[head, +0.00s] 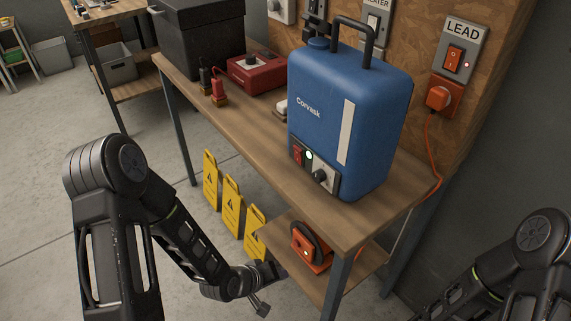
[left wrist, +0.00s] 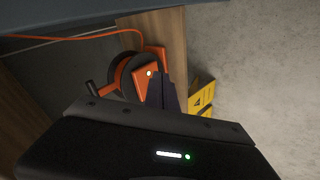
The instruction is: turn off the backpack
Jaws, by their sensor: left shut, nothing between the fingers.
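The blue backpack (head: 340,110), lettered "Corvask", stands upright on the wooden table. Its low front panel has a red switch (head: 297,155), a lit green light (head: 309,154) and a black knob (head: 320,175). On the shelf below is an orange and black reel (head: 310,250) with a small lit lamp; it also shows in the left wrist view (left wrist: 128,75). My left gripper (head: 272,274) is shut and empty, low beside that shelf, left of the reel. In the left wrist view its fingers (left wrist: 168,92) overlap the reel. My right gripper is outside the frames; only its arm shows.
A wall switch plate marked LEAD (head: 457,58) has a red light, with an orange plug (head: 438,97) and cord below. A red box (head: 257,72) and black bin (head: 200,40) stand farther back on the table. Yellow signs (head: 232,207) stand below. Floor at left is clear.

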